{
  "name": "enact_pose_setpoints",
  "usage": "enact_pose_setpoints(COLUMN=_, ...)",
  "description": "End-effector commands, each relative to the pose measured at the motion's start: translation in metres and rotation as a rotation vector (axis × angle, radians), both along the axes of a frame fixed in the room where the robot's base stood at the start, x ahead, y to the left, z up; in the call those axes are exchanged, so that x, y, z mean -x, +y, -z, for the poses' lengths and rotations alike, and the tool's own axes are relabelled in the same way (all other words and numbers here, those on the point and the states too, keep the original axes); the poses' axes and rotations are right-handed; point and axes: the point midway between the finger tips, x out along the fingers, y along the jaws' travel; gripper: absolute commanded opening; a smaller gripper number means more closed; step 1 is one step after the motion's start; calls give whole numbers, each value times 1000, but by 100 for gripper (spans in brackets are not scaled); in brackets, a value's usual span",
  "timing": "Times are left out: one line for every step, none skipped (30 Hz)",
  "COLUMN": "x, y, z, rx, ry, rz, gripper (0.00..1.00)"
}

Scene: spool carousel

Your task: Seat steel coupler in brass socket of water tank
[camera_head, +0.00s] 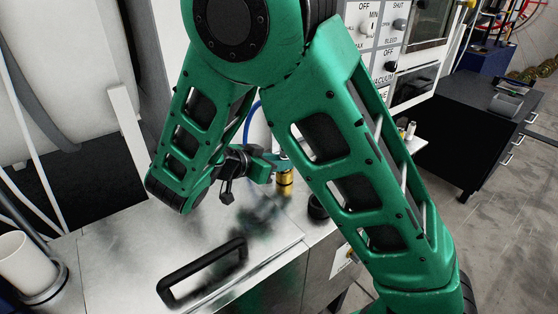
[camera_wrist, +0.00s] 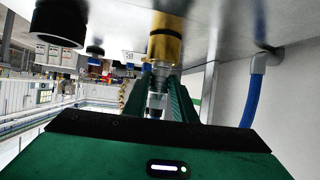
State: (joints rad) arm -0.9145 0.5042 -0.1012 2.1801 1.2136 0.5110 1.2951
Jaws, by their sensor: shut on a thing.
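My gripper (camera_wrist: 165,92) is shut on the steel coupler (camera_wrist: 156,100), a small silvery piece between the two green fingers in the wrist view. The brass socket (camera_wrist: 165,42) is a gold cylinder with a dark band, fixed to the metal top of the tank (camera_head: 130,245). In the wrist view the coupler lies end to end with the socket. I cannot tell whether it is inside or only against the mouth. In the head view my gripper (camera_head: 272,163) is just above the brass socket (camera_head: 285,182), and the coupler is mostly hidden by the green fingers.
A black handle (camera_head: 203,272) lies on the tank top near the front. A black round fitting (camera_head: 317,207) stands right of the socket. A blue hose (camera_wrist: 252,90) runs close by. A white cup (camera_head: 28,262) is at the left, a control panel (camera_head: 378,40) behind.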

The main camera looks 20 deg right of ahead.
Motion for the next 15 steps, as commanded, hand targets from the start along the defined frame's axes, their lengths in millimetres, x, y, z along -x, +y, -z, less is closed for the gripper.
enact_pose_setpoints(x=0, y=0, z=1, rx=1, ry=0, rz=0, gripper=0)
enact_pose_setpoints(x=0, y=0, z=2, rx=1, ry=0, rz=0, gripper=0)
enact_pose_setpoints(x=0, y=0, z=2, rx=1, ry=0, rz=0, gripper=0)
enact_pose_setpoints(x=0, y=0, z=3, rx=1, ry=0, rz=0, gripper=0)
enact_pose_setpoints(x=0, y=0, z=4, rx=0, ry=1, rz=0, gripper=0)
enact_pose_setpoints(x=0, y=0, z=5, rx=0, ry=1, rz=0, gripper=0)
enact_pose_setpoints(x=0, y=0, z=5, rx=0, ry=1, rz=0, gripper=0)
enact_pose_setpoints(x=0, y=0, z=6, rx=0, ry=1, rz=0, gripper=0)
enact_pose_setpoints(x=0, y=0, z=7, rx=0, ry=1, rz=0, gripper=0)
enact_pose_setpoints(x=0, y=0, z=7, rx=0, ry=1, rz=0, gripper=0)
enact_pose_setpoints(x=0, y=0, z=8, rx=0, ry=1, rz=0, gripper=0)
enact_pose_setpoints(x=0, y=0, z=9, rx=0, ry=0, rz=0, gripper=0)
enact_pose_setpoints(x=0, y=0, z=9, rx=0, ry=0, rz=0, gripper=0)
enact_pose_setpoints(x=0, y=0, z=10, rx=0, ry=0, rz=0, gripper=0)
enact_pose_setpoints(x=0, y=0, z=11, rx=0, ry=0, rz=0, gripper=0)
